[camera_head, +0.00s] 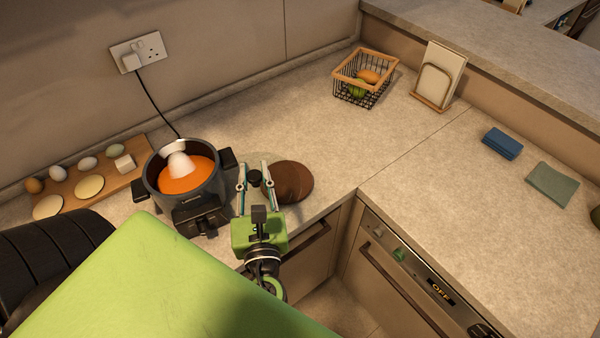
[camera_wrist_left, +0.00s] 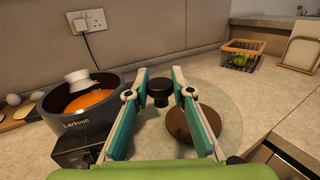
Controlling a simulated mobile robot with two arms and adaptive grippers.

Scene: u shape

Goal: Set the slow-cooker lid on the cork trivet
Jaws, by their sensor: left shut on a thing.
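The slow-cooker lid is clear glass with a black knob. Its knob (camera_head: 254,178) is between my left gripper's fingers, and the faint glass (camera_wrist_left: 228,98) shows in the left wrist view. My left gripper (camera_head: 253,168) is shut on the knob; the fingertips also show in the left wrist view (camera_wrist_left: 156,80). The round brown cork trivet (camera_head: 293,183) lies on the counter just right of the knob, partly seen through the glass in the left wrist view (camera_wrist_left: 194,124). The gap between lid and trivet is hard to judge. My right gripper is not in view.
The open slow cooker (camera_head: 186,178) with orange contents stands close left of the gripper. A board (camera_head: 125,178) with eggs is farther left. A wire basket (camera_head: 363,92) of fruit, a rack (camera_head: 436,82) and folded cloths (camera_head: 503,143) sit right. The counter behind the trivet is clear.

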